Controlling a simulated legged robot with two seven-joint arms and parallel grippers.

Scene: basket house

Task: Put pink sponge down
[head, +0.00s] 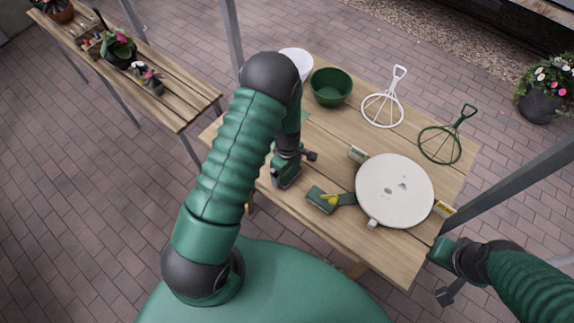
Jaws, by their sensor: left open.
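I cannot make out a pink sponge in the head view. My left gripper (287,176) is over the left part of the wooden table (330,232). It is open, and my own arm hides part of the table there. My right gripper (443,272) is at the lower right, beyond the table's near right edge. Its fingers are too unclear to tell their state.
A green bowl (331,87), a white bowl (297,62), a white hoop (382,109) and a green hoop (440,145) are farther back.

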